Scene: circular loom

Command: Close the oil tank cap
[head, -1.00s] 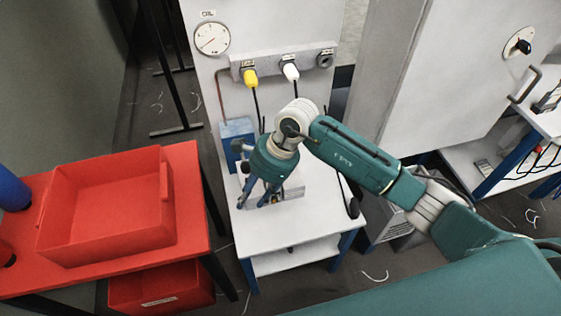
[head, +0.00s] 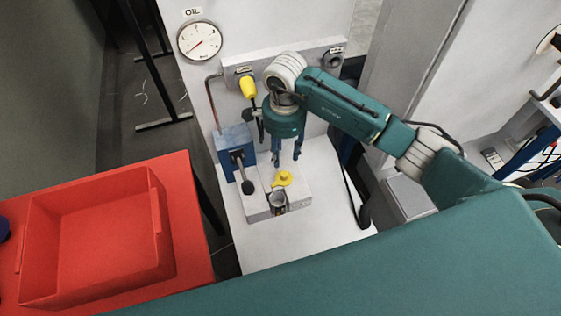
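A small yellow cap (head: 283,179) sits on top of a light grey block (head: 295,199), which appears to be the oil tank, on the white table. A dark, round, neck-like part (head: 278,200) stands just in front of the cap. I cannot tell whether the cap covers any opening. My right gripper (head: 287,159) points down just above and behind the cap. Its two blue fingers are spread apart with nothing seen between them. It appears clear of the cap. My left gripper is not in view.
A blue box with a black-knobbed lever (head: 237,146) stands left of the block. A grey panel with a yellow plug (head: 248,87) and an oil gauge (head: 200,41) are behind. A red tray (head: 160,235) is at left. The white table's front right is clear.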

